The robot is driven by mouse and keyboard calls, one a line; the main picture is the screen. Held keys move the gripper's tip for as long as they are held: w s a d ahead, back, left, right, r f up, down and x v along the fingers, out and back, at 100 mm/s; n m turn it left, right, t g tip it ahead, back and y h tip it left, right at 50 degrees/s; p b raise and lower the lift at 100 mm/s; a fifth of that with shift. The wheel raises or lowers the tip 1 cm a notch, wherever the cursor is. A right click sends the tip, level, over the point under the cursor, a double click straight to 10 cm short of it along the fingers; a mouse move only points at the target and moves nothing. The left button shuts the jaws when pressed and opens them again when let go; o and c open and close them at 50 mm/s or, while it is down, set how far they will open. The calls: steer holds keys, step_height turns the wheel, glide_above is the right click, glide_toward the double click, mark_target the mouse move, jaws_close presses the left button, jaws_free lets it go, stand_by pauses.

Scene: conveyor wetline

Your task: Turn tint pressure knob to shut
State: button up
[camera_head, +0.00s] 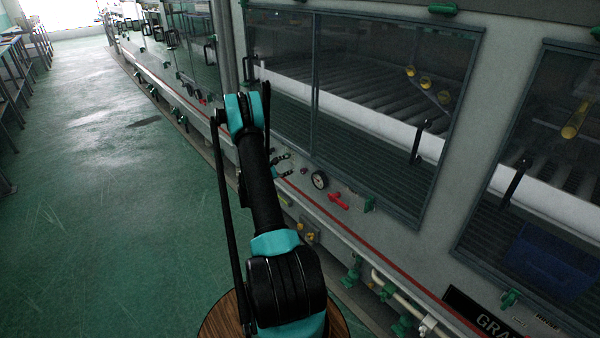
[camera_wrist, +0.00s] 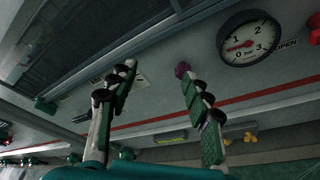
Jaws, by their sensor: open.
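A small purple knob (camera_wrist: 182,69) sticks out of the grey machine panel in the wrist view, left of the round gauge. It shows as a small dark red spot (camera_head: 304,170) in the head view. My gripper (camera_wrist: 156,71) is open and empty, and the right fingertip is close to the knob; whether they touch I cannot tell. In the head view my gripper (camera_head: 284,165) is at the panel, left of the knob. The white pressure gauge (camera_wrist: 249,38) has a red needle on its left side, seemingly between 0 and 1. No label naming the knob is readable.
A red handle (camera_head: 338,201) sits right of the gauge, near the word OPEN (camera_wrist: 286,43). Glass windows (camera_head: 370,100) with dark frames stand above the panel. Green valves and a pale pipe (camera_head: 405,304) run below. Green floor (camera_head: 100,220) is clear at left.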

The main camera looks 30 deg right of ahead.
mark_target(302, 171)
steer(key=s+a+f+n+g+y, duration=0.1)
steer(key=s+a+f+n+g, duration=0.1)
steer(key=a+n, duration=0.4)
steer(key=shift+m, duration=0.6)
steer(key=x, duration=1.6)
steer(key=shift+w+a+f, duration=0.1)
steer(key=shift+f, duration=0.2)
jaws_close()
